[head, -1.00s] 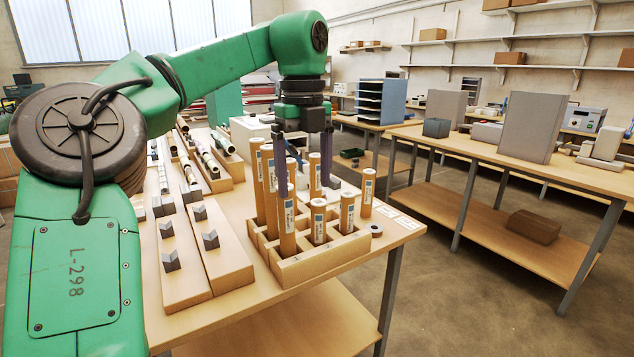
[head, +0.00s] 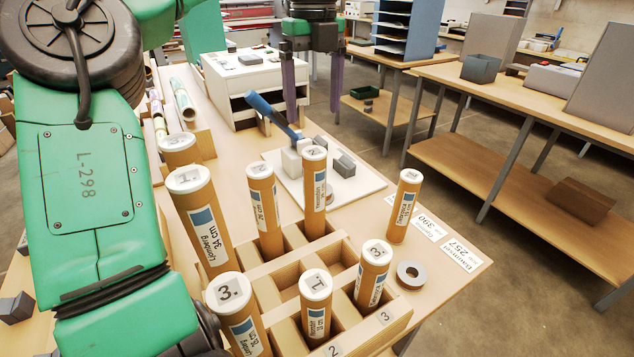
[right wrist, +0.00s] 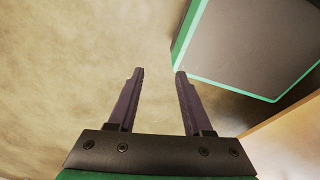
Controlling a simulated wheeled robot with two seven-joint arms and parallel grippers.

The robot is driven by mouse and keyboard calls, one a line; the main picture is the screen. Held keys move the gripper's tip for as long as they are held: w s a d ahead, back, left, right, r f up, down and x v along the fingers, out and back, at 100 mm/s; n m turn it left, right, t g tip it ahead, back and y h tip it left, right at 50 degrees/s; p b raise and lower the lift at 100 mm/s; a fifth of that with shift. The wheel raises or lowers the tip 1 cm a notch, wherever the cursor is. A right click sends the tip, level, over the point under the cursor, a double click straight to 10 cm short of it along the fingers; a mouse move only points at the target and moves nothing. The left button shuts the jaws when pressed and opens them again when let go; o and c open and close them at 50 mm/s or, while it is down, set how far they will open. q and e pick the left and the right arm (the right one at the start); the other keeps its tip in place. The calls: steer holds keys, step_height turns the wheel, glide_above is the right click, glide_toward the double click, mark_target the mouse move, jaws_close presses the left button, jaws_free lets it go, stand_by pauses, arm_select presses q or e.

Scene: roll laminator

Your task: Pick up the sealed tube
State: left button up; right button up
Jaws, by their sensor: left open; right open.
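Several brown cardboard tubes with white numbered caps and labels stand in a wooden rack (head: 395,318) in the head view. One tall tube (head: 200,222) is labelled 34 cm. Another tube (head: 403,208) appears to stand on the table just outside the rack's right side. I cannot tell which tube is the sealed one. My left gripper (head: 313,115) is open and empty, its fingers pointing down beyond the tubes. My right gripper (right wrist: 160,72) is open and empty above bare floor in the right wrist view.
Behind the rack, a white board (head: 365,186) carries a device with a blue lever (head: 270,114) and grey blocks. A grey ring (head: 411,274) and paper labels (head: 459,252) lie right of the rack.

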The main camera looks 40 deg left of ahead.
mark_target(313, 149)
arm_select(q)
steer(key=f, duration=0.2)
steer(key=s+d+f, duration=0.2)
steer(key=f, duration=0.1)
steer(key=shift+s+f, duration=0.15)
steer(key=shift+f, duration=0.15)
steer(key=f, duration=0.1)
steer(key=w+a+f, duration=0.1)
steer(key=shift+f, duration=0.3)
steer(key=f, duration=0.2)
steer(key=d+f+p, duration=0.1)
steer(key=f, duration=0.1)
steer(key=shift+s, duration=0.3)
steer(key=shift+f, duration=0.3)
steer(key=shift+a, duration=0.1)
steer(key=c, duration=1.1)
jaws_close()
arm_select(e)
steer(key=shift+s+d+r, duration=0.2)
steer(key=shift+s+d, duration=0.05)
steer(key=shift+s, duration=0.25)
steer(key=shift+s+d+r, duration=0.15)
steer(key=shift+s+d, duration=0.1)
steer(key=shift+s, duration=0.25)
